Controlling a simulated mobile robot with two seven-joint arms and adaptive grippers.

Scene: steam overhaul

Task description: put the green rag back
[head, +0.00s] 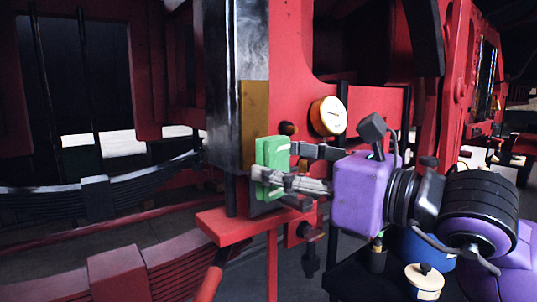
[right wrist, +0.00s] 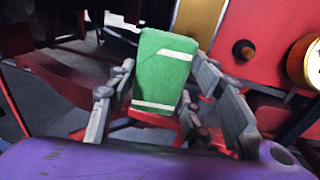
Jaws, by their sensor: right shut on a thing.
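The green rag (head: 270,154) is a folded pad with pale stripes. My right gripper (head: 277,166) is shut on it, with one finger on each side, and holds it upright. In the right wrist view the rag (right wrist: 162,78) stands between the two fingers (right wrist: 163,100). In the head view it is in front of the brass-coloured plate and above a small red ledge (head: 225,226). I cannot tell whether the rag's lower edge touches anything. My left gripper is not in view.
A brass-coloured plate (head: 254,108) and a round gauge (head: 328,116) are on the red frame close to the gripper. A dark table (head: 350,278) at the lower right bears a cream lidded pot (head: 424,284) and a blue container (head: 428,250). Leaf springs (head: 60,200) lie left.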

